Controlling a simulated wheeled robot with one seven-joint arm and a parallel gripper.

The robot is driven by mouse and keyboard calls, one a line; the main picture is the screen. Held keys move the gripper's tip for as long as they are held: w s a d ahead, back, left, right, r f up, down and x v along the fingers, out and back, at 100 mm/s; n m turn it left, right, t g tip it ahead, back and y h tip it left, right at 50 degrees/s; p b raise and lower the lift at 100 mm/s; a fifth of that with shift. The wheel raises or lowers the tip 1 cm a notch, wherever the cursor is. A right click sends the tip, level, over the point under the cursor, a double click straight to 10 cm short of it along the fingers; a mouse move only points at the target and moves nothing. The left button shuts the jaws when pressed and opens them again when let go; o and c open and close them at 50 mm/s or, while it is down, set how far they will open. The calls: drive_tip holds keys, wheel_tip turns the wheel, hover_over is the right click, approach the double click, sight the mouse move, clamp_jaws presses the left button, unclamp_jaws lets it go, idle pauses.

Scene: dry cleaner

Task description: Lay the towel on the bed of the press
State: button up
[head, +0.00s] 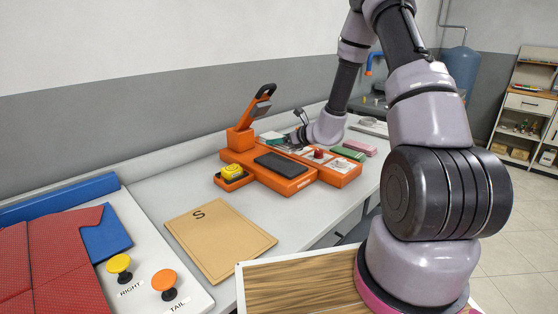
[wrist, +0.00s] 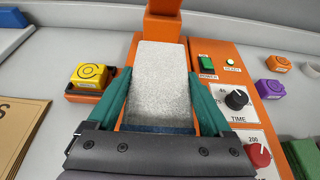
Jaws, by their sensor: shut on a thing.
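The towel (wrist: 162,88) is a pale grey, speckled rectangle with a dark blue band at its near end. My gripper (wrist: 157,76) is shut on it, with a green finger at each side. In the head view my gripper (head: 292,142) is over the far part of the orange press, and a pale patch beside it may be the towel. The press (head: 287,182) has a dark flat bed (head: 281,164) and a raised black-handled lever (head: 262,98). In the wrist view the towel hides the bed; whether it touches it I cannot tell.
A yellow button (head: 232,171) sits at the press's left, and a knob panel (wrist: 235,105) at its right. A tan board marked S (head: 218,240) lies on the counter (head: 155,195). Red cloth (head: 50,260) is at the left. Green and pink blocks (head: 361,147) lie to the right.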

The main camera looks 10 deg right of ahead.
sight(280, 163)
drive_tip(key=shift+f, duration=3.45)
drive_tip(key=shift+f, duration=0.15)
drive_tip(key=o, duration=1.1)
drive_tip(key=shift+d, duration=0.1)
drive_tip(key=shift+o, duration=0.2)
